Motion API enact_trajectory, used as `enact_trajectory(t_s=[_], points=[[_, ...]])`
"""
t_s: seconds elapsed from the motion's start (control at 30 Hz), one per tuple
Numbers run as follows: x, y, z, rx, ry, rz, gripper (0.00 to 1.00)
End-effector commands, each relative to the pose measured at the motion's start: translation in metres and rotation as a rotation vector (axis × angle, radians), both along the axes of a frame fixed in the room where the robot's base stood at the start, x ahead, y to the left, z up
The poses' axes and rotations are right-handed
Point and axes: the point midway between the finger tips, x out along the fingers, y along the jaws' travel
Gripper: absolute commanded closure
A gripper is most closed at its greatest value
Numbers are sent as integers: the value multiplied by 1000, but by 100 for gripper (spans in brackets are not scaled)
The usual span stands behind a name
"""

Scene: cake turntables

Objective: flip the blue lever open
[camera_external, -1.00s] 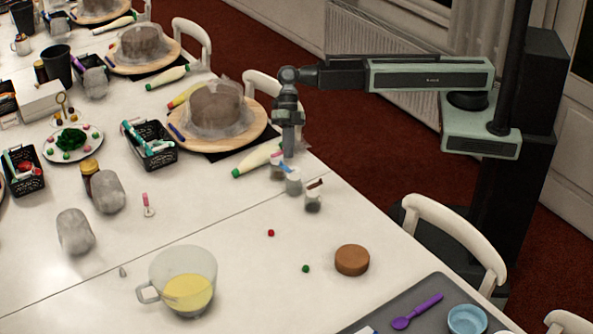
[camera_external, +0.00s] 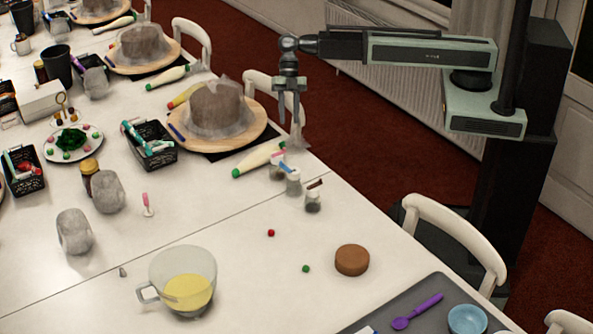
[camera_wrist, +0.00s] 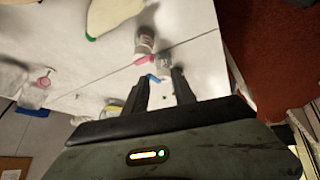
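The blue lever (camera_external: 287,168) is a small strip at the top of a small clear jar (camera_external: 294,185), the middle one of a row of three near the table's edge. In the wrist view the blue lever (camera_wrist: 153,78) shows between my fingertips, beyond them. A jar with a pink lever (camera_external: 277,163) stands behind it, and one with a brown lever (camera_external: 315,184) stands in front. My gripper (camera_external: 289,145) is above the jars, pointing down, apart from them. Its two fingers (camera_wrist: 160,80) are spread and empty. The lever's exact angle is too small to tell.
A bowling-pin-shaped white bag with a green tip (camera_external: 258,160) lies left of the jars. A cake on a turntable (camera_external: 255,135) stands behind. A brown disc (camera_external: 352,260) and a glass jug (camera_external: 183,280) are in front. Table between is mostly clear.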

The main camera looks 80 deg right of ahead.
Motion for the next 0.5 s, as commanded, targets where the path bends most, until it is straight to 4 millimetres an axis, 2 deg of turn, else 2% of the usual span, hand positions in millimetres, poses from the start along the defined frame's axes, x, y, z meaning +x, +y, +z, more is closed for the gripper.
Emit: enact_trajectory(t_s=[0.1, 0.23, 0.37, 0.5], points=[[10, -13, -9, -115, 220, -372, 68], [21, -23, -18, -248, 431, -811, 68], [30, -20, -21, -362, 578, -1234, 68], [36, -5, -20, -437, 652, -1619, 68]])
